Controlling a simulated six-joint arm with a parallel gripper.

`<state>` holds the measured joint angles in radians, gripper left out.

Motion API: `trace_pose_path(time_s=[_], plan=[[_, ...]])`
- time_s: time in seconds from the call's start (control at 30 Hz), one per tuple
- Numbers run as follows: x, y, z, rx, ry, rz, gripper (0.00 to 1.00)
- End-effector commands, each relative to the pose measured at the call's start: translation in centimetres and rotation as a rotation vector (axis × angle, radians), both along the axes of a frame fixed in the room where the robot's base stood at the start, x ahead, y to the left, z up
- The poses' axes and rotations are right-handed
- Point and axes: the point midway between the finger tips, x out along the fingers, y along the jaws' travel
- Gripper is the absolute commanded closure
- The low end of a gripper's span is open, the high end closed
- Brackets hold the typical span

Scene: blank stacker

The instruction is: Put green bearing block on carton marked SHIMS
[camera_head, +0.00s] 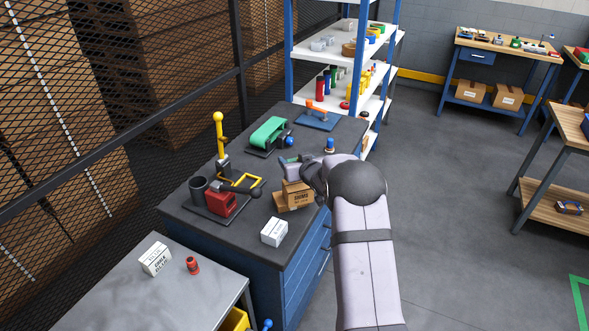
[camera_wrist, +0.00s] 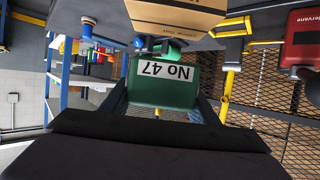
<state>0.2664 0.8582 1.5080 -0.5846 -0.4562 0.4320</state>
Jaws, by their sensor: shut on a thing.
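The green bearing block (camera_wrist: 163,88), marked "No 47" in upside-down letters, is clamped between the fingers of my gripper (camera_wrist: 162,98) in the wrist view. In the head view, my gripper (camera_head: 292,166) is above the dark bench, just behind the cartons, and the block is mostly hidden there. A brown carton (camera_head: 297,189) with dark print that seems to read SHIMS stands among the stacked cardboard at the bench's right side. A carton (camera_wrist: 175,17) also shows close to the block at the top of the wrist view; whether they touch is unclear.
On the bench are a red vise (camera_head: 221,203), a yellow-handled press (camera_head: 219,140), a green belt machine (camera_head: 269,133) and a white box (camera_head: 274,232). A grey table (camera_head: 125,305) holds another white box (camera_head: 155,258) and a red can (camera_head: 193,265). Mesh fencing stands left.

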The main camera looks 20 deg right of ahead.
Motion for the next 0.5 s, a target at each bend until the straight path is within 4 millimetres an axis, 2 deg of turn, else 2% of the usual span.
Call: trace_pose_path(time_s=[0.17,0.5], plan=[[0.1,0.0,0.1,-0.001,-0.008,0.0,0.89],[0.1,0.0,-3.0,0.0,-0.007,0.0,0.89]])
